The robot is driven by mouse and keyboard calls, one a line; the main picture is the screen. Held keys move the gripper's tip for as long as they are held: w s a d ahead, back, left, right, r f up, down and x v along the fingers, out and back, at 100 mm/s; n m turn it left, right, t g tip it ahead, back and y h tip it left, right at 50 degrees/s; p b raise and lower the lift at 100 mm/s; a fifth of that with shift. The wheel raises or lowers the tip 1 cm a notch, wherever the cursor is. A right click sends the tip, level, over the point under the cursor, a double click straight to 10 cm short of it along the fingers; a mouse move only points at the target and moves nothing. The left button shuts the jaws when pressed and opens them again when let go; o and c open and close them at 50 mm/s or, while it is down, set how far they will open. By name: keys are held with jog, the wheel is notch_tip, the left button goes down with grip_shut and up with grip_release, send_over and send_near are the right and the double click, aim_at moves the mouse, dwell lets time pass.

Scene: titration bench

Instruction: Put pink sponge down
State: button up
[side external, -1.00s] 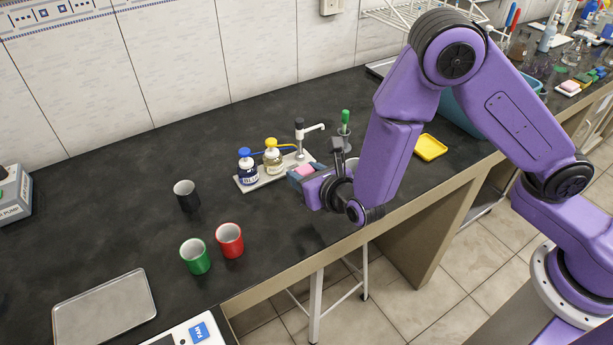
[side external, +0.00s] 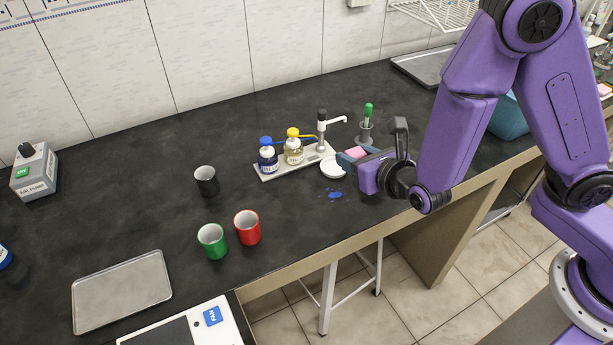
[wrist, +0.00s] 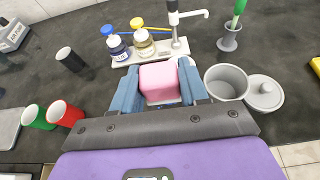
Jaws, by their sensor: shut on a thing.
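The pink sponge (side external: 356,152) is held between the blue-grey fingers of my gripper (side external: 351,158). In the wrist view the sponge (wrist: 158,82) fills the gap between the two fingertips (wrist: 159,78). My gripper is shut on it. In the side view it is beside a small white dish (side external: 333,168), to the dish's right. A blue spill (side external: 335,195) lies on the dark bench in front of the dish. The height of the sponge above the bench is hard to tell.
A bottle stand (side external: 268,172) with blue-capped and yellow-capped bottles is left of my gripper. A grey cup (wrist: 226,82) and grey lid (wrist: 264,94) are close to its right finger. Red (side external: 248,228), green (side external: 212,241) and black (side external: 206,181) mugs stand further left.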

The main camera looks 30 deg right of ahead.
jog(key=w+a+f, duration=0.1)
jog(key=w+f, duration=0.2)
jog(key=w+a+f, duration=0.2)
jog(key=w+f, duration=0.1)
jog(key=w, duration=0.1)
jog(key=w+a+f, duration=0.2)
jog(key=w+f, duration=0.1)
jog(key=w, duration=0.1)
jog(key=shift+w+a+f, duration=0.1)
jog(key=shift+w+f, duration=0.05)
jog(key=shift+f, duration=1.5)
jog(key=shift+f, duration=0.15)
jog(key=o, duration=1.1)
